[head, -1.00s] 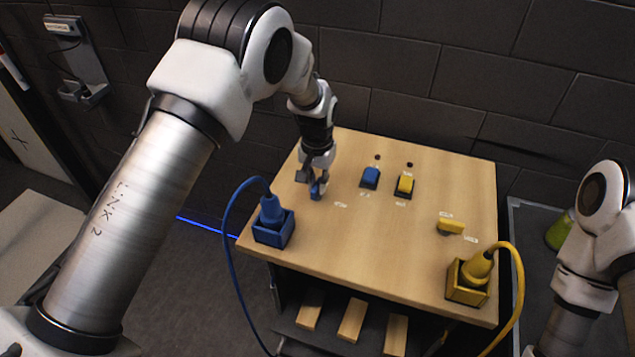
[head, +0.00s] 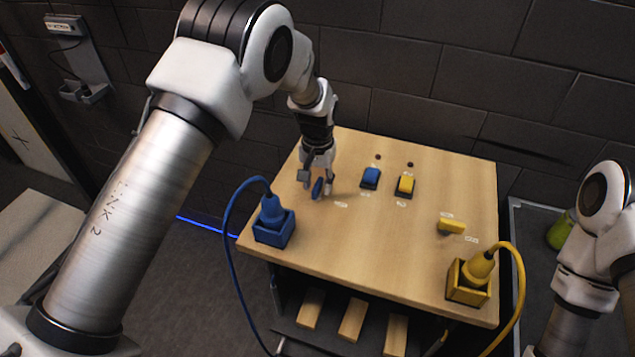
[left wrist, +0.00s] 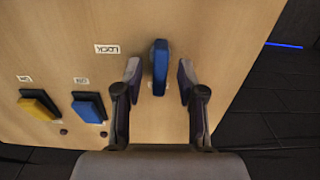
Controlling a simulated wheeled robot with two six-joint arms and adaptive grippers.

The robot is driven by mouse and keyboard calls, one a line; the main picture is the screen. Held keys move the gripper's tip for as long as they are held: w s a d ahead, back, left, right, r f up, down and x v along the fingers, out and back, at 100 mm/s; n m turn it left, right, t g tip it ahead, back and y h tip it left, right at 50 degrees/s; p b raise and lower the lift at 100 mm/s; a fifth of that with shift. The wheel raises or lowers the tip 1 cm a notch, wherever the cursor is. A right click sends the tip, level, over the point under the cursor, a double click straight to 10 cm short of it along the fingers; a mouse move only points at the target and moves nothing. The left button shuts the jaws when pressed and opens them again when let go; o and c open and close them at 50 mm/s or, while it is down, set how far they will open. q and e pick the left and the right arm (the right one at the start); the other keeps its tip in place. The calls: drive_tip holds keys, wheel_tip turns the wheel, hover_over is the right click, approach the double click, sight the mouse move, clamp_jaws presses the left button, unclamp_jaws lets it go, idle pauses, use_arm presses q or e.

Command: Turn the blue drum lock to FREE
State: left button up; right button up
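The blue drum lock (head: 317,188) is a narrow blue knob near the left edge of the wooden top. My left gripper (head: 316,183) points down over it. In the left wrist view the blue lock (left wrist: 159,66) stands between the two fingers of my left gripper (left wrist: 159,80), with a gap on both sides. The knob lies lengthwise between the fingers. A LOCK label (left wrist: 107,49) sits to its left; a second small white mark at the knob's near end is mostly hidden. My right gripper is out of view; only its arm shows at the right.
On the wooden top (head: 390,250) are a blue button (head: 370,178), a yellow button (head: 405,185) and a yellow drum lock (head: 451,227). A blue plug socket (head: 273,231) and a yellow one (head: 467,283), both with cables, stand at the front corners.

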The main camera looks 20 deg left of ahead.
sight(318, 185)
use_arm(q)
wheel_tip(318, 185, up, 12)
drive_tip(key=shift+f, duration=0.2)
idle(0.4)
